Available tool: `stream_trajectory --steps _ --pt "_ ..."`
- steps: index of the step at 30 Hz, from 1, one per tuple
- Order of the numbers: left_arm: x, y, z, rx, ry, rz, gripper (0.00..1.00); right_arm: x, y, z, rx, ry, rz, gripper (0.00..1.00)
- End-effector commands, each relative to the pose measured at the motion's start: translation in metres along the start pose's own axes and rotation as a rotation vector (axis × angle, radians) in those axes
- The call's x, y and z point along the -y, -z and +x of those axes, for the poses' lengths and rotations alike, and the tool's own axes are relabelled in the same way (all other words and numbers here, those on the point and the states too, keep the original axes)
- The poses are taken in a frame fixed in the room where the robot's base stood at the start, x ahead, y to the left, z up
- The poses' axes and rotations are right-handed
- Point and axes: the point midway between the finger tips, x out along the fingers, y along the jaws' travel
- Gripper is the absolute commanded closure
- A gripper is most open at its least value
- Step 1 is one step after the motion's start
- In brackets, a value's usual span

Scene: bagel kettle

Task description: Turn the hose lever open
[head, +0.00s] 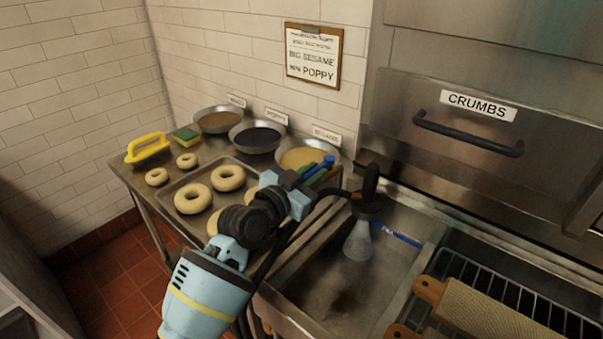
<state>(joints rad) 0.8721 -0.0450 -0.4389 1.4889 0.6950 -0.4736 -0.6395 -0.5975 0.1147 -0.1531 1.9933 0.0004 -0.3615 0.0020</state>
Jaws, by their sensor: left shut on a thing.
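My right gripper is not in view.
A tray (245,166) of bagels, several bowls (255,138) and a yellow-handled tool (147,148) fill the left counter. The CRUMBS drawer handle (467,137) juts out above.

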Motion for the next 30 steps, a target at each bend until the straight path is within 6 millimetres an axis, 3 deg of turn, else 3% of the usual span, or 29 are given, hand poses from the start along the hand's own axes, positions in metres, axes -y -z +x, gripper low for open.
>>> stream_trajectory --steps 17,18,22,30 --pt "-0.0042 -0.0007 0.0040 0.003 0.003 0.001 1.00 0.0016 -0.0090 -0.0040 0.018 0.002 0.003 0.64" --pt "-0.0042 -0.0007 0.0040 0.003 0.003 0.001 0.80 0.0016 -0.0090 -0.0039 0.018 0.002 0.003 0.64" --pt "-0.0042 -0.0004 0.0039 0.003 0.003 0.001 0.63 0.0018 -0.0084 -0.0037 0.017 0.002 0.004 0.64" --pt "-0.0040 0.0003 0.0036 0.001 0.003 0.001 0.63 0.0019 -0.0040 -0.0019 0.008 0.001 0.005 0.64"
